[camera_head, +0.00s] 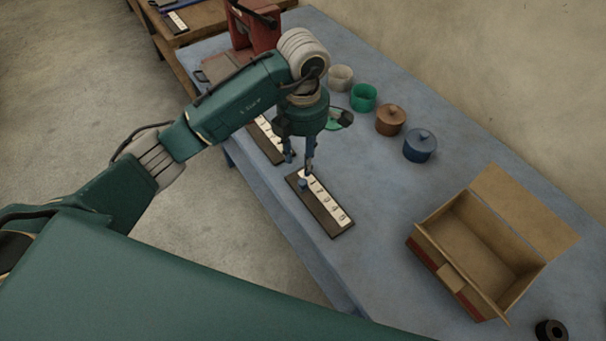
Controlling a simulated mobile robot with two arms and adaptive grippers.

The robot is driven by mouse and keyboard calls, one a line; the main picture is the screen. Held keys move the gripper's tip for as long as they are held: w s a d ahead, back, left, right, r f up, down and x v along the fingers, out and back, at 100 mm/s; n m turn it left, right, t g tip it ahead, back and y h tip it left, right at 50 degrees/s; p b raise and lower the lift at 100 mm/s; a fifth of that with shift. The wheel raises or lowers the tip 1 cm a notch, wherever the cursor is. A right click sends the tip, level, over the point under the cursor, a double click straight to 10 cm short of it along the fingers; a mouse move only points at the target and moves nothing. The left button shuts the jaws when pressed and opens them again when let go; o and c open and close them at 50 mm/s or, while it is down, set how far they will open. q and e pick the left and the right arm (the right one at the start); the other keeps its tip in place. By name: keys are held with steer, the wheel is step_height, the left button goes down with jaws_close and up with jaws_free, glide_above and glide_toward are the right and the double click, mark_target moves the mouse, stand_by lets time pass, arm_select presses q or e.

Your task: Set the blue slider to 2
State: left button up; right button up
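A dark slider panel (328,211) with a white numbered strip lies near the front edge of the blue table. Its blue slider knob (303,183) sits at the upper-left end of the panel; the digits are too small to read surely. My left gripper (299,162) points down just above that end. Its two fingers are apart with a gap between them, and one fingertip is close to the knob; I cannot tell whether they touch. A second numbered panel (262,129) lies partly hidden behind my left gripper. My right gripper is not in view.
An open cardboard box (463,278) stands to the right on the table (388,251). A blue lidded pot (420,147), a brown pot (390,120), a green cup (363,97) and a pale cup (340,77) line the back. A black ring (551,331) lies lower right.

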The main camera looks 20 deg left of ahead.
mark_target(303, 181)
arm_select(q)
step_height(303, 181, down, 7)
steer(key=shift+f+p, duration=0.15)
steer(key=shift+p, duration=0.7)
steer(key=shift+f, duration=0.65)
jaws_close()
